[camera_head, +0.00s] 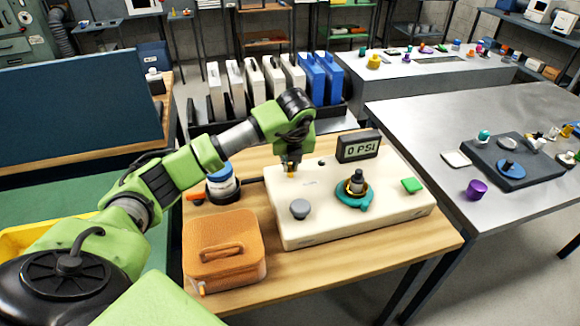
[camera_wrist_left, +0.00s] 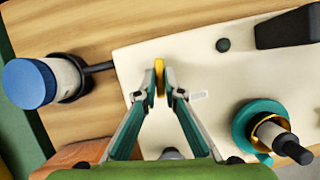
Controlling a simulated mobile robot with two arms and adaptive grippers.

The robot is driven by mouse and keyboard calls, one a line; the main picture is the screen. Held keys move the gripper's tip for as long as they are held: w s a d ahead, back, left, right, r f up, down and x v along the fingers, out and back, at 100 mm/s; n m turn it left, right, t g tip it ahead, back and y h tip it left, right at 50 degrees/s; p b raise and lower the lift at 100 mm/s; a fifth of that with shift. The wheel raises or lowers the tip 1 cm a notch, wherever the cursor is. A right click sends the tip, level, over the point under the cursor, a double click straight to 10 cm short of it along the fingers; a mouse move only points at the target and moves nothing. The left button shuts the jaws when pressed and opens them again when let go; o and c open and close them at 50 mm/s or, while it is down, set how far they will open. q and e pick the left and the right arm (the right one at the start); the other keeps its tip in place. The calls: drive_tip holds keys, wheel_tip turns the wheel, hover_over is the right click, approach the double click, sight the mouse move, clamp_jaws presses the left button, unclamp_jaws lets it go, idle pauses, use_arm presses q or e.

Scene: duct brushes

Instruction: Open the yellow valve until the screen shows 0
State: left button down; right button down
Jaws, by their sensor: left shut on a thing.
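The yellow valve (camera_wrist_left: 160,78) is between the fingertips of my left gripper (camera_wrist_left: 161,88), which is shut on it. In the head view the left gripper (camera_head: 290,168) points down at the left back part of the cream panel (camera_head: 300,233), with a bit of yellow showing below it. The screen (camera_head: 359,146) stands at the back of the panel and reads 0 PSI. A teal ring with a brass and black fitting (camera_head: 356,190) sits right of the gripper. My right gripper is not in view.
A grey knob (camera_head: 300,208) and a green button (camera_head: 412,185) are on the panel. An orange case (camera_head: 225,252) stands at the front left of the wooden table. A blue-capped container (camera_head: 222,182) stands left of the panel.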

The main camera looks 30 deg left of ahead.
use_arm(q)
drive_tip(key=shift+w+r+n, duration=0.1)
drive_tip(key=shift+n, duration=0.5)
drive_tip(key=c, duration=2.1)
unclamp_jaws()
drive_tip(key=shift+c, duration=0.2)
drive_tip(key=v, duration=1.2)
drive_tip(key=shift+w, duration=0.2)
drive_tip(key=shift+d, duration=0.1)
